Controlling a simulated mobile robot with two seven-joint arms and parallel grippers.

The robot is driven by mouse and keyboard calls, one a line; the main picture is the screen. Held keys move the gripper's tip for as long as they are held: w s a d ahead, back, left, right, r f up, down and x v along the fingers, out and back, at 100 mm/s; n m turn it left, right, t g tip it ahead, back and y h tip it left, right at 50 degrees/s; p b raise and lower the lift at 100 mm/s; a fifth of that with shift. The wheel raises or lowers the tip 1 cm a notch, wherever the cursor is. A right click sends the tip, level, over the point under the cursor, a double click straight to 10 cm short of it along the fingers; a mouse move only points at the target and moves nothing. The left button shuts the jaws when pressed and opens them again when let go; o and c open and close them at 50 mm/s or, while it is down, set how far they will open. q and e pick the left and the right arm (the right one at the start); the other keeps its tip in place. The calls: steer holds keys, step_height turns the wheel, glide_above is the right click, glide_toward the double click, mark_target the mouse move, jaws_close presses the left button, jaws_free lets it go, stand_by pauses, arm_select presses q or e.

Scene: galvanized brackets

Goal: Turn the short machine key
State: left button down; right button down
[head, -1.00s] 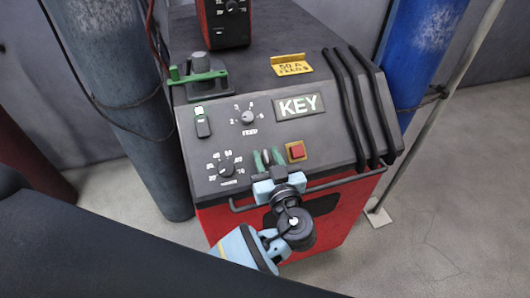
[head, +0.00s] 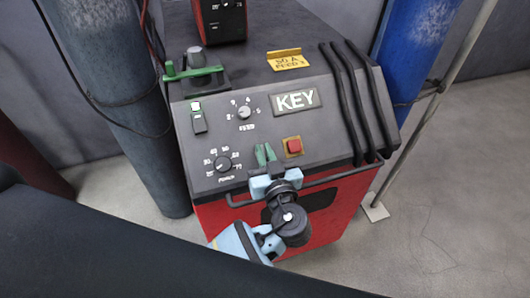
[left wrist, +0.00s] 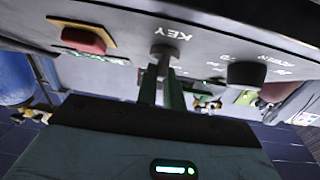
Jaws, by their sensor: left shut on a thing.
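The short key (left wrist: 163,50) is a small grey piece on the underside-up panel in the left wrist view, next to the printed word KEY. My left gripper (head: 265,154) has green fingers, close together and reaching to the lower part of the machine's sloped panel. The fingers are shut on the key and hide it in the head view. In the left wrist view the two fingers (left wrist: 162,88) run up to the key from either side. My right gripper is in neither view.
A red button (head: 294,146) on a yellow plate sits right of the fingers. A power dial (head: 222,164) is to the left and a feed knob (head: 245,112) above. A dark handrail (head: 330,178) crosses the front edge. Gas cylinders (head: 112,95) flank the machine.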

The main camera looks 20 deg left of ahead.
arm_select(q)
steer(key=m+t+h, duration=0.1)
steer(key=m+h, duration=0.1)
steer(key=m, duration=0.1)
steer(key=m+h, duration=0.3)
steer(key=shift+a+r+t, duration=0.1)
steer(key=shift+a+t, duration=0.1)
steer(key=shift+t, duration=0.2)
steer(key=m+h, duration=0.2)
steer(key=m, duration=0.1)
steer(key=m+h, duration=0.3)
steer(key=shift+a+r+g, duration=0.15)
steer(key=shift+g, duration=0.25)
steer(key=m+g+h, duration=0.2)
steer(key=m+h, duration=0.1)
steer(key=m, duration=0.2)
steer(key=shift+w+a+r+h, duration=0.1)
steer(key=shift+h, duration=0.3)
steer(key=shift+m+g+h, duration=0.9)
steer(key=shift+m+g, duration=0.8)
steer(key=shift+m, duration=0.2)
steer(key=c, duration=1.5)
jaws_free()
